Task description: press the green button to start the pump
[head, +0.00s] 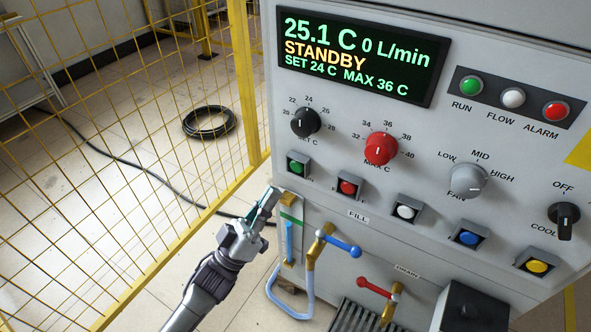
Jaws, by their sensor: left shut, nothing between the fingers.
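The green button (297,166) sits in a square dark housing at the left end of the row of buttons on the grey panel. My left gripper (271,194) is shut and empty. In the picture its tips are just below and left of the green button, apart from it. They are beside the top of the sight tube (289,240). The display (358,55) reads 25.1 C, 0 L/min, STANDBY, SET 24 C, MAX 36 C. My right gripper is not in view.
Red (348,187), white (405,212), blue (468,238) and yellow (537,266) buttons continue the row. A black knob (305,122) is above the green button. The blue-handled fill valve (340,245) is right of my gripper. A yellow mesh fence (130,150) stands left.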

